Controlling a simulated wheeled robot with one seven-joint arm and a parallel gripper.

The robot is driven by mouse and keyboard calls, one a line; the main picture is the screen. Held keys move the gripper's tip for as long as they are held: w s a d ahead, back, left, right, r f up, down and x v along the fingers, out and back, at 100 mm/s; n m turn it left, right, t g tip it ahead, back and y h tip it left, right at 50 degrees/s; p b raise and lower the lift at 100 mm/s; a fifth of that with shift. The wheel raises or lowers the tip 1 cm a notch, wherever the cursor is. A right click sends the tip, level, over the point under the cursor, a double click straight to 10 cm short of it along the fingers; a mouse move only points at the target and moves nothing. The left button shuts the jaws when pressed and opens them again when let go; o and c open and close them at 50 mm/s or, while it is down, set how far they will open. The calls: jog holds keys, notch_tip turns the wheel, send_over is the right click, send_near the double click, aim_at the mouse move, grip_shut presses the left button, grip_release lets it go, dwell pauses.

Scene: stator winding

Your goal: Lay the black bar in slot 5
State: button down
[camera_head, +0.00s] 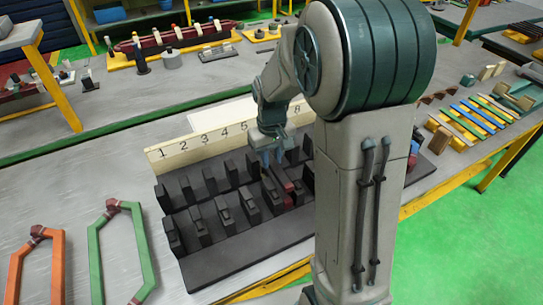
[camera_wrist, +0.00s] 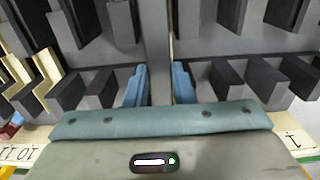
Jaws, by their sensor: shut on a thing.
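The black slotted block (camera_head: 238,256) stands on the grey table, with rows of upright dark teeth. A cream number strip (camera_head: 197,152) runs along its back; 1 to 5 and 8 are readable, and my arm hides the numbers between. My gripper (camera_head: 268,158) is low over the back row of teeth, right of the 5. In the wrist view its blue fingers (camera_wrist: 159,85) are shut on the black bar (camera_wrist: 158,45), which runs straight away from me between the teeth. I cannot tell whether the bar touches the slot floor. The bar is not clear in the head view.
A green coil frame (camera_head: 95,258) and an orange one (camera_head: 57,268) lie at the left. A small red piece (camera_head: 285,183) sits among the teeth near my gripper. Coloured strips (camera_head: 475,115) lie on a rack at the right.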

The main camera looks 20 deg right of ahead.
aim_at(272, 161)
jog(key=shift+s+f+b, duration=0.1)
jog(key=shift+f+b, duration=0.95)
jog(key=shift+f, duration=0.45)
jog(key=shift+f+b, duration=0.55)
jog(key=shift+f, duration=0.1)
dwell(0.5)
jog(key=c, duration=1.2)
grip_release()
jog(key=shift+o, duration=0.2)
jog(key=shift+r, duration=0.15)
jog(key=shift+r+p, duration=0.55)
jog(key=shift+r, duration=0.1)
jog(key=shift+r, duration=0.1)
jog(key=shift+r+p, duration=2.75)
jog(key=shift+r, duration=0.95)
